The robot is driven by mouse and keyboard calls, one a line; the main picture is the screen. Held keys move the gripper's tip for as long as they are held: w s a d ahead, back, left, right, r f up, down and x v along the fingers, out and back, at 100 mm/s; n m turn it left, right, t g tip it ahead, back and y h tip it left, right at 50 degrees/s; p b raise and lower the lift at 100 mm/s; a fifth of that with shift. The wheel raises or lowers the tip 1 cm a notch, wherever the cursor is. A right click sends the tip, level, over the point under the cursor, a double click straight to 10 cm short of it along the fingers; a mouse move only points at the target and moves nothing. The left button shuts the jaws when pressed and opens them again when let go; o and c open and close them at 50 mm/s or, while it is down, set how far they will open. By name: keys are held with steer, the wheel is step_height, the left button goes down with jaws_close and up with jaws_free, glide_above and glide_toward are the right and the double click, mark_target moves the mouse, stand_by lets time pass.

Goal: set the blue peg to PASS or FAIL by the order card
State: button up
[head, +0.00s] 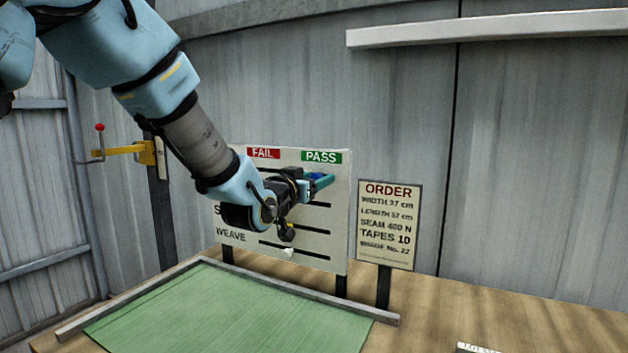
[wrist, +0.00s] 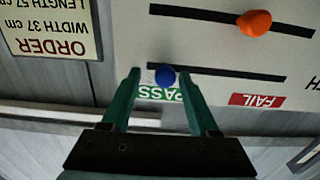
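The blue peg (wrist: 165,74) sits at the PASS end of the top slot, by the green PASS label (wrist: 158,94). My gripper (wrist: 160,76) is open, with one fingertip on each side of the peg and a gap showing on both sides. In the head view my gripper (head: 316,183) is at the upper right of the white board (head: 338,225). The red FAIL label (wrist: 257,100) marks the slot's other end. The order card (head: 388,225) reads width 37 cm, length 57 cm, seam 400 N, tapes 10. My arm hides the row labels above WEAVE.
An orange peg (wrist: 254,23) stands in the second slot, toward the FAIL side. A white peg (head: 289,253) is low on the board, in the WEAVE row. A green mat (head: 225,315) with a raised grey edge lies in front. The bench at right is mostly clear.

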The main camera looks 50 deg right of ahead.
steer(key=shift+a, duration=0.15)
steer(key=b+v, duration=0.4)
steer(key=v, duration=0.6)
steer(key=shift+a, duration=0.3)
steer(key=w+a+f+n+t+y, duration=0.25)
steer(key=w+a+f+y, duration=0.25)
steer(key=w+a+f, duration=0.35)
steer(key=w+a+f+n+t+y, duration=0.1)
steer(key=w+a+f+n+y, duration=0.35)
steer(key=w+a, duration=0.6)
steer(key=s+a+f+n+g+y, duration=0.1)
steer(key=a+f+n+y, duration=0.2)
steer(key=a, duration=0.6)
steer(key=s+a+f+g+y, duration=0.1)
steer(key=a+f+y, duration=0.25)
steer(key=a, duration=0.65)
steer(key=s+a+f+n+g+y, duration=0.1)
steer(key=s+a+f+n+g, duration=0.2)
steer(key=s+a, duration=0.4)
steer(key=a+f+g, duration=0.1)
steer(key=a, duration=0.4)
steer(key=shift+s+f+n, duration=0.2)
steer(key=shift+s+n, duration=0.2)
